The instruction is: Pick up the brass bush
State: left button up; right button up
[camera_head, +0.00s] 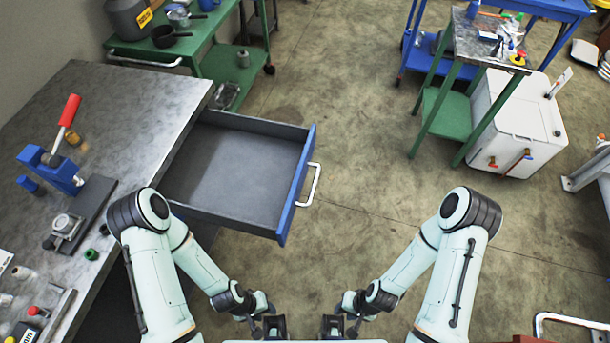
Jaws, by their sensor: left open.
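A small brass-coloured piece (73,138), which looks like the brass bush, stands on the metal workbench (130,100) at the left, just beside the blue press (50,168) with its red handle. My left gripper (275,327) is at the bottom middle, in front of my base, open and empty, far from the brass piece. My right gripper (333,327) is just to its right, also far from the brass piece; its jaws are too small and dark to judge.
An open, empty drawer (235,170) with a blue front juts out from the workbench. A grey vice (72,222) and small parts lie on the bench. A green trolley (215,55) stands behind; a green-legged table and white cabinet (515,125) stand right. The middle floor is clear.

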aim_at(74, 140)
jog(key=u, duration=1.65)
jog(key=j+u, duration=0.15)
jog(key=i+l, duration=0.05)
